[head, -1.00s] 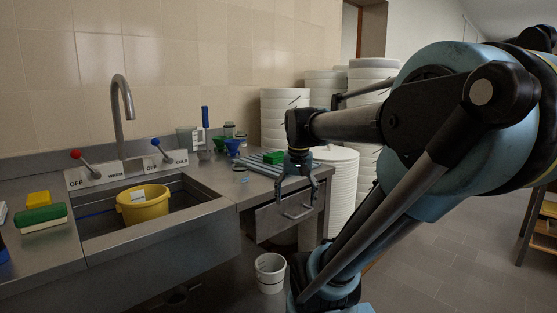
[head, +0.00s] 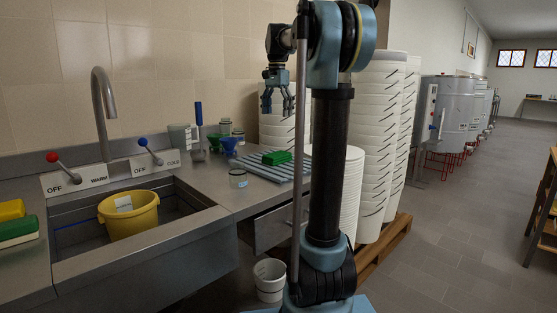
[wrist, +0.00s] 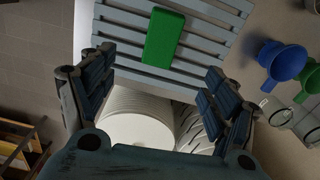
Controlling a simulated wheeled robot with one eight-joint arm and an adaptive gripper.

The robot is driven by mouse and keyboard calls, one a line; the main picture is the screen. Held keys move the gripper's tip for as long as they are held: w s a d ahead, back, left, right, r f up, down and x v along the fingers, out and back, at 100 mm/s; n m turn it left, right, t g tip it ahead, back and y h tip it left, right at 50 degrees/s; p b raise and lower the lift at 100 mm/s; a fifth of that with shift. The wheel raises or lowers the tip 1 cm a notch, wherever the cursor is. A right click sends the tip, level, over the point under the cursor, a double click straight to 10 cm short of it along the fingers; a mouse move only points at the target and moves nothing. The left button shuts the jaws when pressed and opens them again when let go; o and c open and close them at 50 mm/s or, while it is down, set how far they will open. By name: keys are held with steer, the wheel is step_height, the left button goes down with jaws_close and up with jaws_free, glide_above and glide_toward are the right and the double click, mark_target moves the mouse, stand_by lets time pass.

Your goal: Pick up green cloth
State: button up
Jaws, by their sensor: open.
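The green cloth (head: 277,158) is a small, block-like green piece lying on a grey slatted rack at the right end of the steel counter. In the wrist view the green cloth (wrist: 164,37) lies flat on the slats, beyond the fingers and near the top middle. My gripper (head: 277,108) is open and empty, raised above the rack and apart from the cloth. In the wrist view my gripper (wrist: 155,100) has its fingers spread wide, with white buckets showing between them. Nothing hides the cloth in either view.
A sink with a yellow bucket (head: 130,214) is further left. Tall stacks of white buckets (head: 385,140) stand right of the counter.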

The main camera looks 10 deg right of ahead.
steer(key=w, duration=0.1)
glide_above(277, 154)
step_height(277, 154, down, 10)
steer(key=shift+w+d+f, duration=0.1)
steer(key=shift+w+f, duration=0.05)
steer(key=shift+f, duration=3.3)
steer(key=shift+c, duration=0.2)
steer(key=c, duration=1.1)
